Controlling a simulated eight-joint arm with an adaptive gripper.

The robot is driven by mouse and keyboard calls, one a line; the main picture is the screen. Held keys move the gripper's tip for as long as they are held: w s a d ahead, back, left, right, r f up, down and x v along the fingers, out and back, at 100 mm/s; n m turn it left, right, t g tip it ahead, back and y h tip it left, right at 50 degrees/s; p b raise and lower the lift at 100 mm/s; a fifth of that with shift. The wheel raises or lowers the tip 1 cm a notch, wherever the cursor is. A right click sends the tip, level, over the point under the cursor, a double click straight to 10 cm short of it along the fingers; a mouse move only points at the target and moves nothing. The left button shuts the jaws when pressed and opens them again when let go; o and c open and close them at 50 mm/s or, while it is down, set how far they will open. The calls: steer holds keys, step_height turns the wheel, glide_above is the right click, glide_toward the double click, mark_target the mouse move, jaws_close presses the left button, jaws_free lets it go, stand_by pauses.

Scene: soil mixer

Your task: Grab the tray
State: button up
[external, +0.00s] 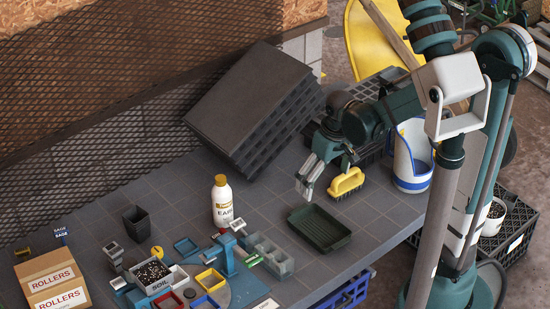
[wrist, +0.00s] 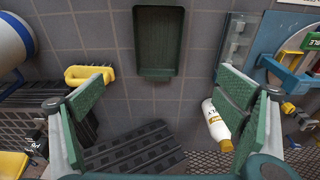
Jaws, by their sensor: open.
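A small dark green rectangular tray (external: 319,228) lies empty on the grey tiled tabletop, near its front edge. My gripper (external: 306,188) is above the table, behind and slightly left of the tray in the external view. In the wrist view my gripper (wrist: 165,78) has its two green-padded fingers spread wide with nothing between them. The fingers are apart from the tray.
A yellow-handled brush (external: 346,182) lies close right of my gripper. A white bottle (external: 222,202) stands to the left. Stacked black cell trays (external: 245,100) lean behind. A blue-and-white container (external: 411,158) stands at right. Small blocks and a soil box (external: 152,276) crowd the front left.

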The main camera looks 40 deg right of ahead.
steer(key=g+b, duration=0.2)
steer(key=b, duration=0.2)
glide_above(319, 233)
step_height(319, 233, down, 12)
steer(key=shift+d+f, duration=0.2)
steer(key=shift+f+b, duration=0.4)
steer(key=shift+f, duration=0.9)
steer(key=shift+a+f+b, duration=0.15)
steer(key=shift+f+b, duration=0.8)
steer(key=shift+f, duration=1.65)
steer(key=c, duration=1)
